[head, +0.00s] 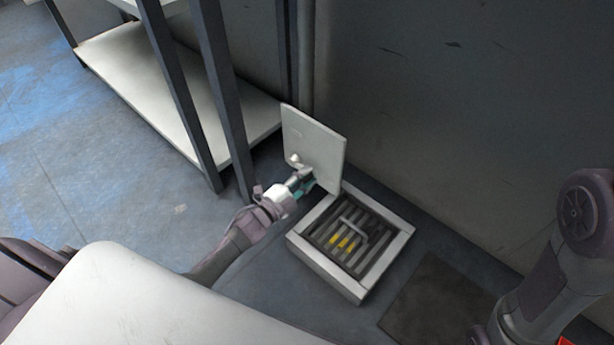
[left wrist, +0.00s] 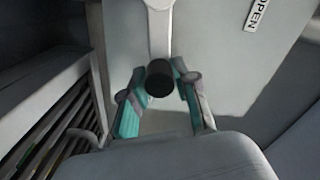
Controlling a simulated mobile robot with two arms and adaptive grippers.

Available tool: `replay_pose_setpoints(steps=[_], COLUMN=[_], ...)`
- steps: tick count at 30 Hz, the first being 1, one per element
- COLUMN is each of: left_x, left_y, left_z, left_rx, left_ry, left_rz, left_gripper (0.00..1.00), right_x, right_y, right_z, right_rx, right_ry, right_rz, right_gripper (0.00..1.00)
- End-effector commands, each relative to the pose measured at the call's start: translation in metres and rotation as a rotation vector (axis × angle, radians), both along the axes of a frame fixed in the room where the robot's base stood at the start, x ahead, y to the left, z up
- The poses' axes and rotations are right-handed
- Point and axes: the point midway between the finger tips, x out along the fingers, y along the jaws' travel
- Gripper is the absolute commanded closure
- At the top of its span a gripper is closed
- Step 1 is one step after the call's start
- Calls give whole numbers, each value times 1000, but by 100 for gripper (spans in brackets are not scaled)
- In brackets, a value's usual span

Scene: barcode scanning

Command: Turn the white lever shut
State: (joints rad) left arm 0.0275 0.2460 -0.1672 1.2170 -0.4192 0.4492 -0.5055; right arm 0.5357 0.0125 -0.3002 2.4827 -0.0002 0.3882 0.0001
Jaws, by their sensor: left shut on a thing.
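The white lever (head: 296,160) is on the face of an upright pale panel (head: 318,140) in the head view. In the left wrist view the lever (left wrist: 160,30) runs down from the top to a black knob (left wrist: 161,85). My left gripper (head: 304,182) is at the panel, its teal fingers on both sides of the knob, shut on the lever's end. An "OPEN" label (left wrist: 257,14) is on the panel, up and right of the lever. My right gripper is out of view; only part of my right arm shows.
An open box (head: 398,246) with dark slats, yellow marks and a metal handle (head: 355,226) stands on the floor below the panel. A shelf rack (head: 190,100) stands at upper left. A wall rises behind, and a dark mat (head: 440,300) lies at right.

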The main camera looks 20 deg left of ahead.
Motion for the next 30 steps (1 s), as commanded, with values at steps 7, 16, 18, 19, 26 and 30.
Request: replay_pose_setpoints(steps=[7,16,18,19,26,30], left_x=[-3,-3,-3,-3,-3,-2], left_y=[-4,-3,-3,-3,-2,-1], left_z=[-14,-16,-16,-16,-16,-15], left_rx=[88,123,123,123,123,125], left_ry=[-21,-32,-32,-32,-31,-34], left_rz=[-4,-3,-3,-3,-1,0], left_gripper=[100,100,100,100,68,48], right_x=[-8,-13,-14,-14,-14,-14], right_y=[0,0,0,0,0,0], right_z=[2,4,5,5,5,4], right_rx=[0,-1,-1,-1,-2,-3], right_ry=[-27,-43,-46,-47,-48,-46], right_rz=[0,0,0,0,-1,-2], right_gripper=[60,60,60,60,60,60])
